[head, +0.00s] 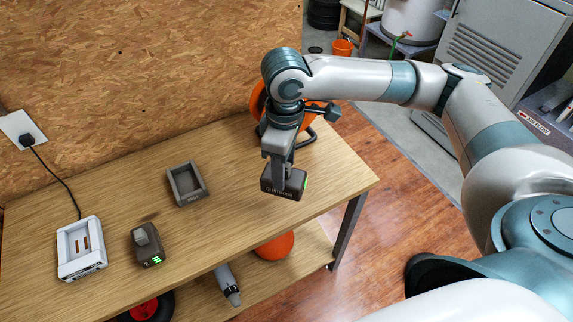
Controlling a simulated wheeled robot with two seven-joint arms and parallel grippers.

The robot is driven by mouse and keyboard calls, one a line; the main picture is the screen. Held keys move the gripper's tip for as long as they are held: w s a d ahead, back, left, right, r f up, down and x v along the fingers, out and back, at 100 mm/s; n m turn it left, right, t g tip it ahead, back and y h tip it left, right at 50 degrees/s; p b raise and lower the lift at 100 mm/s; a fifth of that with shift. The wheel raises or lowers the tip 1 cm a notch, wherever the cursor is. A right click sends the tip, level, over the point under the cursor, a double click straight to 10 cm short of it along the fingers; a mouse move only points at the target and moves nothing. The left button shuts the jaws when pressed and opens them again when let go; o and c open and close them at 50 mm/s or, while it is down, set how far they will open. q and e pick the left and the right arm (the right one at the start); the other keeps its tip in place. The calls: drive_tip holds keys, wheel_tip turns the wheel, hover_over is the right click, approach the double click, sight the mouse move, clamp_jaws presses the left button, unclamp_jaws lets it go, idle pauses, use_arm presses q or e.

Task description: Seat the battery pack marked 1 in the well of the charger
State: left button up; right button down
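The white charger (66,268) lies at the left end of the wooden table, its well open and empty, with slots showing inside. My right gripper (283,172) points down near the table's right end and is shut on a dark battery pack (271,186). That pack has a small green light at its right side; I cannot make out a number on it. A second dark battery pack (147,247) stands on the table just right of the charger, with a green light and what looks like a 2 on its front. My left gripper is out of view.
A grey open tray (173,188), empty, lies on the table (220,212) between the charger and my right gripper. A black cord runs from the charger to a wall outlet (24,134). An orange object (257,98) is behind my gripper. A lower shelf holds more items.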

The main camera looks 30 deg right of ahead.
drive_tip(key=m, duration=0.4)
drive_tip(key=shift+s+a+r+m, duration=0.3)
drive_tip(key=shift+s, duration=0.1)
drive_tip(key=m, duration=0.2)
drive_tip(key=s+m, duration=0.1)
drive_tip(key=m, duration=0.1)
drive_tip(key=shift+a+r+b, duration=0.15)
drive_tip(key=shift+b, duration=0.25)
